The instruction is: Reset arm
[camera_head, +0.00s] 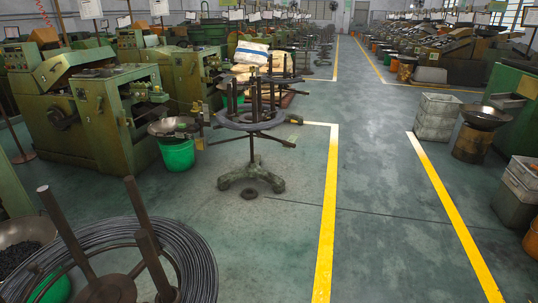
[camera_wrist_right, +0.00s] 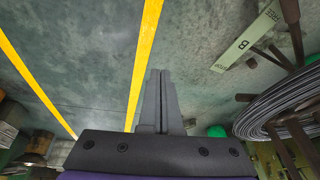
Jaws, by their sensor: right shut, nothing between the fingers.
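My right gripper (camera_wrist_right: 161,74) shows in the right wrist view. Its two dark grey fingers lie side by side with nothing between them, over bare green floor and close beside a yellow floor line in the picture. Neither of my arms shows in the head view, and my left gripper is in no view.
A wire coil (camera_head: 197,258) on an upright-post stand is at the lower left. A wheeled stand (camera_head: 251,174) is mid-floor. Green machines (camera_head: 113,105) line the left; white crates (camera_head: 436,116) stand at right. The aisle (camera_head: 375,190) between yellow lines (camera_head: 328,215) is clear.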

